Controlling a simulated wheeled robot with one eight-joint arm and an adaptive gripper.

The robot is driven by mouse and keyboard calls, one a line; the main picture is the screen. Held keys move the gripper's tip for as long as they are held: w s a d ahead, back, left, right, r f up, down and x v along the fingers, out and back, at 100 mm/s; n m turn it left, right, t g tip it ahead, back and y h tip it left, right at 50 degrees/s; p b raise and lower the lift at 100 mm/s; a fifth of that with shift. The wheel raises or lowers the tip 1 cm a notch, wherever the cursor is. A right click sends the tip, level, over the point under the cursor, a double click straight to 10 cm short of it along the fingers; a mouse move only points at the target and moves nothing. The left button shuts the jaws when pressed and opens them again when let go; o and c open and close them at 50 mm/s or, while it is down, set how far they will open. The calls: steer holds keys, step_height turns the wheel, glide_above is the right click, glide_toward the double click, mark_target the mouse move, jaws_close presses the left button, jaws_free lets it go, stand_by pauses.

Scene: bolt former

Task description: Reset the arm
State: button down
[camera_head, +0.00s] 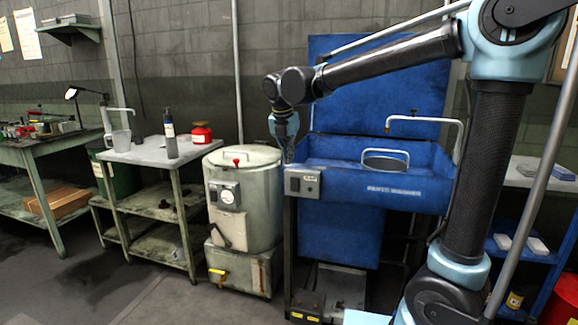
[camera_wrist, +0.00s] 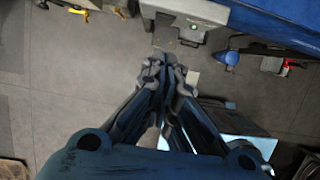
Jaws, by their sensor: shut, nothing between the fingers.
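My arm reaches from the right across the head view. My gripper (camera_head: 287,158) hangs pointing down at the front left corner of the blue parts washer (camera_head: 390,190), near its control box. In the wrist view my gripper (camera_wrist: 164,68) is shut, with its fingertips together and nothing between them. Bare floor shows below the fingers, and the washer's edge (camera_wrist: 270,22) lies at the top right. I cannot tell whether the gripper touches the washer.
A cream drum-shaped machine (camera_head: 243,205) stands left of the washer. A metal cart (camera_head: 150,152) holds a pitcher (camera_head: 119,144), a bottle (camera_head: 170,135) and a red can (camera_head: 201,132). A workbench (camera_head: 40,145) is at far left. Open floor lies at front left.

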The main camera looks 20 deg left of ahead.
steer(key=shift+r, duration=0.2)
steer(key=s+d+f+m+g, duration=0.1)
steer(key=s+d+f+m, duration=0.15)
steer(key=d+m, duration=0.95)
steer(key=s+d+f+m, duration=0.1)
steer(key=d+f+m, duration=0.3)
steer(key=d, duration=1.3)
steer(key=s+d+f+m, duration=1.4)
steer(key=s+m, duration=0.1)
steer(key=m, duration=0.4)
steer(key=shift+d, duration=0.2)
